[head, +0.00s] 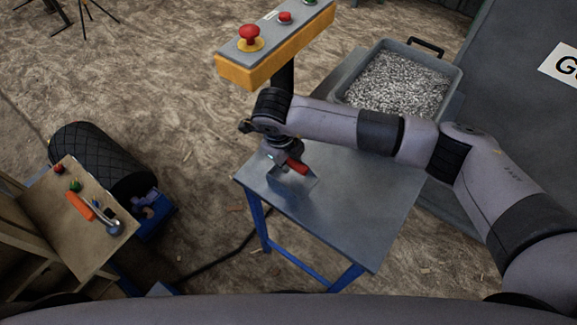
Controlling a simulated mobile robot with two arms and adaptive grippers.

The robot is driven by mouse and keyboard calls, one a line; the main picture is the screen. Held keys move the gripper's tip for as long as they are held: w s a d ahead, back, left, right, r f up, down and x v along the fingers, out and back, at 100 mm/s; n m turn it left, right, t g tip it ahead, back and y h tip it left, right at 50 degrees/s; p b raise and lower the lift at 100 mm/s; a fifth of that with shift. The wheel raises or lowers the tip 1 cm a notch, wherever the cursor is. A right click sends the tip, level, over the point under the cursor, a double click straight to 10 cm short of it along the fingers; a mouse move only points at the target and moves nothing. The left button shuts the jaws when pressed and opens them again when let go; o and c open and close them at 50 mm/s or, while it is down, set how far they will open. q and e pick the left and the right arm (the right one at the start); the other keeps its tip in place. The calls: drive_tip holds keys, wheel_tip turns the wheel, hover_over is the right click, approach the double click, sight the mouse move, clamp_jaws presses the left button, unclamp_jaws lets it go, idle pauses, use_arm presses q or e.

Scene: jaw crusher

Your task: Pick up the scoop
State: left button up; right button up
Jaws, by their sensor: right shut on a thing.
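The scoop (297,167) has a red handle, and what looks like its grey metal pan shows faintly below against the similar grey tabletop. My right gripper (286,158) is above the left part of the blue-legged metal table (365,215), shut on the scoop's red handle. The gripper and wrist hide part of the handle. I cannot tell whether the pan touches the table or hangs just above it. My left gripper is not in view.
A grey bin of gravel (395,85) stands behind my right forearm. A yellow control box (275,45) with push buttons rises behind the wrist. At left are a wooden stand (75,235) with an orange-handled tool (82,206) and a dark ridged roller (100,160). The table's front is clear.

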clamp_jaws()
drive_tip(key=shift+w+r, duration=0.1)
drive_tip(key=shift+r, duration=0.5)
wheel_tip(320, 180, up, 19)
drive_tip(key=b, duration=0.4)
drive_tip(key=shift+f, duration=0.1)
idle(0.6)
